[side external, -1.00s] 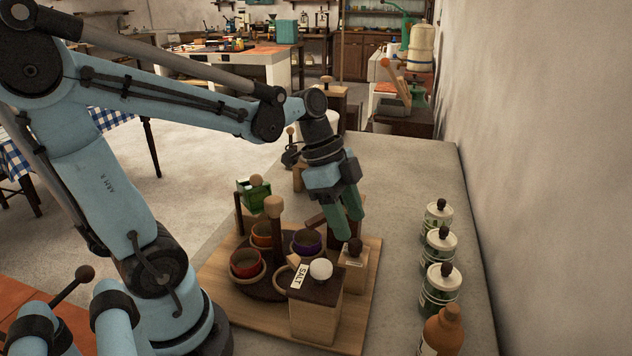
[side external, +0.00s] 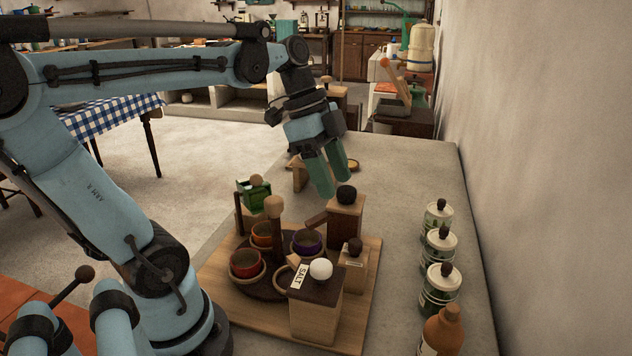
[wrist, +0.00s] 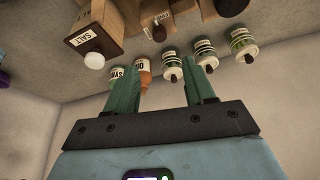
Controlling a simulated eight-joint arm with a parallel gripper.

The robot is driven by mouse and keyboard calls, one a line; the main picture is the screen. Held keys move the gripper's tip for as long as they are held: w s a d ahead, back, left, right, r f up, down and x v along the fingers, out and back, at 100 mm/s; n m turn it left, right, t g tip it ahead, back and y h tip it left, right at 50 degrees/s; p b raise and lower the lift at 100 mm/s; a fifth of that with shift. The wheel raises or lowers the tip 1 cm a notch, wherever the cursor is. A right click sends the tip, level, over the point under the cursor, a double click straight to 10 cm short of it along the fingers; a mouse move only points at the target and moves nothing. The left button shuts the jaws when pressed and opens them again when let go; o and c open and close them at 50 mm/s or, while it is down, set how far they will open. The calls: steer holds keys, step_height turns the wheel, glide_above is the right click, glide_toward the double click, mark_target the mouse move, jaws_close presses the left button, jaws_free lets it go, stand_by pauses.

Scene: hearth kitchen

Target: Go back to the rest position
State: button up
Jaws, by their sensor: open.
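My gripper (side external: 333,178) has two green fingers that hang downward above the counter, just behind and above the wooden board in the side view. The fingers are apart with nothing between them. They also show in the wrist view (wrist: 163,95), spread and empty. A wooden box with a dark knob (side external: 345,215) stands close to the fingertips; I cannot tell the exact gap. The wooden salt box with a white knob (side external: 315,310) is at the front of the board, and it also shows in the wrist view (wrist: 92,35).
The wooden board (side external: 230,318) also carries a stand with coloured bowls (side external: 246,263) and a smaller knobbed box (side external: 352,262). Several white-lidded jars (side external: 440,285) and a brown bottle (side external: 443,330) line the right side. A wall (side external: 540,150) bounds the right. The air above is clear.

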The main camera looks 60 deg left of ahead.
steer(key=d+f+n+t+y, duration=0.3)
steer(key=f+n, duration=0.4)
steer(key=n, duration=0.4)
steer(key=shift+d+t+y, duration=0.2)
steer(key=shift+t+y, duration=0.1)
steer(key=shift+t, duration=0.6)
